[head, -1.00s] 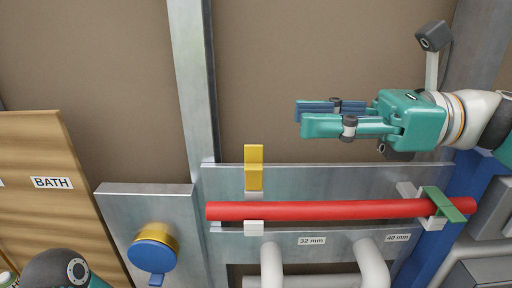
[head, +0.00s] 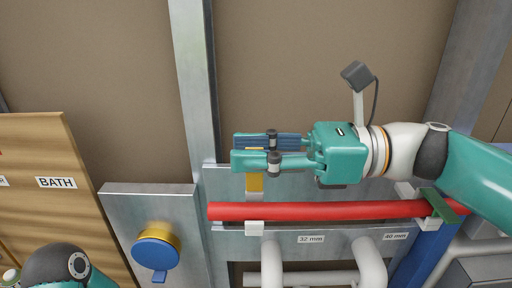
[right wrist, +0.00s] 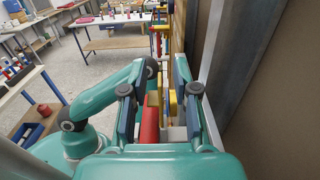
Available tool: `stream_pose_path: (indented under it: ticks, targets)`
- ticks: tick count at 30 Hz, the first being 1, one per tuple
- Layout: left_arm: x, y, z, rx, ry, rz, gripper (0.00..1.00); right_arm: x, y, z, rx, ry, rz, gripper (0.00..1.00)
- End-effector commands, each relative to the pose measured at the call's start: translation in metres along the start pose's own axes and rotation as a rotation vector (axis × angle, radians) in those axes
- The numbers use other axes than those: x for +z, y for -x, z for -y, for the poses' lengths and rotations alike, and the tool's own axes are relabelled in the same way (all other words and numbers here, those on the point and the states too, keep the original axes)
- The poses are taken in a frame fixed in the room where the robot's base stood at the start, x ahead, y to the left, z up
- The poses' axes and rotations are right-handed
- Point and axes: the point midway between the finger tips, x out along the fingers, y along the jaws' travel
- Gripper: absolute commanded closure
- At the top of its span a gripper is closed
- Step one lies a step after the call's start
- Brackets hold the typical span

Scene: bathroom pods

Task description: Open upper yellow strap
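The yellow strap (head: 255,183) is on the grey metal plate, above the red pipe (head: 330,210). Its visible lower part stands above the pipe and does not cross the pipe's front; its top is hidden behind my right gripper (head: 234,151). In the right wrist view my right gripper (right wrist: 158,72) has its fingers apart, with the yellow strap (right wrist: 153,99) and red pipe (right wrist: 150,124) seen in the gap beyond them. I cannot tell whether a finger touches the strap. My left gripper is out of view; only part of my left arm shows at lower left.
A green strap (head: 439,204) crosses the red pipe at the right. A blue round knob (head: 155,252) is at lower left, beside a wooden BATH panel (head: 35,150). White pipes (head: 369,262) curve below the red pipe. The brown wall above is clear.

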Motion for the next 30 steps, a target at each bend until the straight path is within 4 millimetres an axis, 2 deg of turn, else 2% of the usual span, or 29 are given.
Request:
stream_pose_path:
  ticks: [1,5,13,20,28,30]
  targets:
    - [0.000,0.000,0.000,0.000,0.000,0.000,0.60,0.000,0.000,0.000,0.000,0.000,0.000,0.79]
    - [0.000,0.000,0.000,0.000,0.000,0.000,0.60,0.000,0.000,0.000,0.000,0.000,0.000,1.00]
    - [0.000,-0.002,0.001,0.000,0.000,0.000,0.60,-0.001,0.001,-0.001,-0.001,0.012,0.000,1.00]
    - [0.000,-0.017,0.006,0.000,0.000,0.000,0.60,-0.003,0.001,-0.011,-0.001,0.188,0.001,1.00]
    - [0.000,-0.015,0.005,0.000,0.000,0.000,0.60,-0.001,0.000,-0.012,-0.001,0.205,0.001,1.00]
    - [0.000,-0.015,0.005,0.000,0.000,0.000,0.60,-0.001,0.000,-0.012,-0.001,0.205,0.001,0.89]
